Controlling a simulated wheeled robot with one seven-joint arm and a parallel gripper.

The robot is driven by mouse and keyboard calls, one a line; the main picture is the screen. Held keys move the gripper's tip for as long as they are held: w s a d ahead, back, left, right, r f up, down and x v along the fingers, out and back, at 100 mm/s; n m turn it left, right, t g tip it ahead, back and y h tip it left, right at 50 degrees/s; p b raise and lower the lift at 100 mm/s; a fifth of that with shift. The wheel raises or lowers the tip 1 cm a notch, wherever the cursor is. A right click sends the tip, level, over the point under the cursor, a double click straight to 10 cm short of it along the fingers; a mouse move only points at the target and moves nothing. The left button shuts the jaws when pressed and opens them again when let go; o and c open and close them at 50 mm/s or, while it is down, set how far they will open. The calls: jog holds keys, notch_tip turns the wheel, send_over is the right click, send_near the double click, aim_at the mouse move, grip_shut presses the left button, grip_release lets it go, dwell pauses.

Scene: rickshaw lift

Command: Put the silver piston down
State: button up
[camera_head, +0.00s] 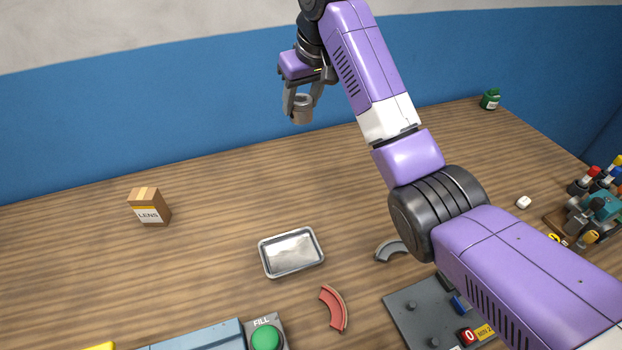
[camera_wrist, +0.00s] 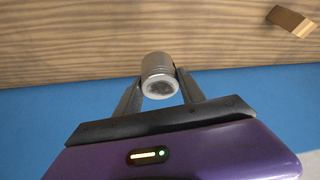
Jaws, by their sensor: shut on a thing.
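The silver piston (camera_wrist: 158,70) is a short metal cylinder between my gripper's two fingers in the wrist view. It also shows in the head view (camera_head: 302,110), below the fingertips and partly covered by them. My gripper (camera_head: 301,98) is shut on it and holds it in front of the blue wall, toward the back of the table. The gripper also shows in the wrist view (camera_wrist: 158,88). I cannot tell how high the piston is above the wooden table (camera_head: 230,190).
A metal tray (camera_head: 291,253), a LENS box (camera_head: 149,206), a red curved piece (camera_head: 334,309) and a grey curved piece (camera_head: 388,250) lie on the table. A green bottle (camera_head: 490,99) stands far right. A green FILL button (camera_head: 265,338) is at the front. The table's back middle is clear.

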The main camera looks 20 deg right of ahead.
notch_tip(320, 180, down, 20)
jog(key=shift+p, duration=0.45)
jog(key=shift+f, duration=0.15)
jog(key=o, duration=1.5)
jog(key=v, duration=1.2)
